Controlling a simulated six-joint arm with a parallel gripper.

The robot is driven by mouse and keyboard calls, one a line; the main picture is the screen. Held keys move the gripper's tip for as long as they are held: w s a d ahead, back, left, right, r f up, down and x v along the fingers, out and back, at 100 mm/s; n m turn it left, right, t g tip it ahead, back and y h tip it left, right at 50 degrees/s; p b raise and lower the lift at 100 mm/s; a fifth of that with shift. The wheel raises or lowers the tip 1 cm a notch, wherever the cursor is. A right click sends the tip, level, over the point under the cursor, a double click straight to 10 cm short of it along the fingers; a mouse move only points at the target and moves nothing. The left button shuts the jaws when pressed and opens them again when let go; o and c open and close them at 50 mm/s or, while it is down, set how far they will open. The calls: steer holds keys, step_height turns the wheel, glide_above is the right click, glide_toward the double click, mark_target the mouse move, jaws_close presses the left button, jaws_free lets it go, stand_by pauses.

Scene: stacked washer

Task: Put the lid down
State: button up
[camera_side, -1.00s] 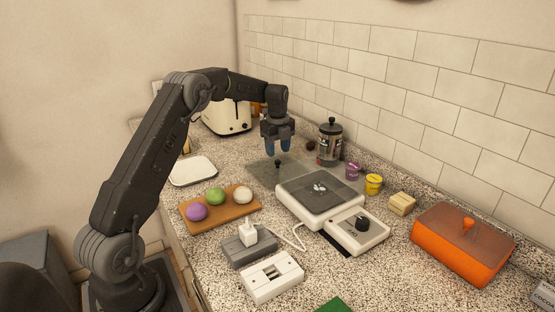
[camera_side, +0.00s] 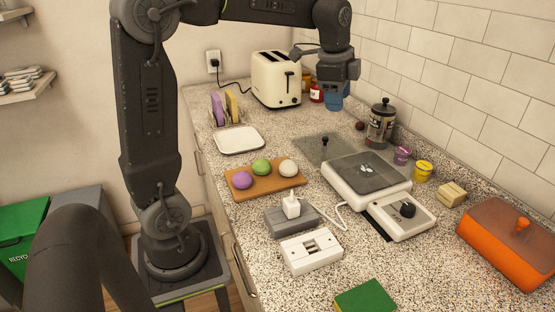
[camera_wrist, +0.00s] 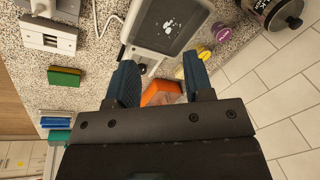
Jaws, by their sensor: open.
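A flat, see-through grey lid (camera_side: 312,151) with a small black knob (camera_side: 325,141) lies on the counter, left of and behind the white scale in the side view. My gripper (camera_side: 337,104), with blue fingers, is raised above and behind the lid, clear of it. The wrist view shows the fingers (camera_wrist: 160,82) spread apart with nothing between them. The lid cannot be made out in the wrist view. The white scale (camera_side: 345,190) has a dark plate with small white pieces on it, also seen in the wrist view (camera_wrist: 166,24).
A French press (camera_side: 380,125), purple and yellow tubs (camera_side: 423,171) and an orange box (camera_side: 508,242) stand along the tiled wall. A board with several balls (camera_side: 291,185), a white tray (camera_side: 239,140) and a toaster (camera_side: 277,78) are to the left.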

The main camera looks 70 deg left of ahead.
steer(key=s+d+f+n+t, duration=0.1)
steer(key=s+d+n, duration=0.4)
steer(key=s, duration=0.5)
steer(key=s+d+f+n+t, duration=0.2)
steer(key=s+d+f+n, duration=0.2)
steer(key=s+d, duration=0.3)
steer(key=s, duration=0.3)
steer(key=shift+n+h, duration=0.4)
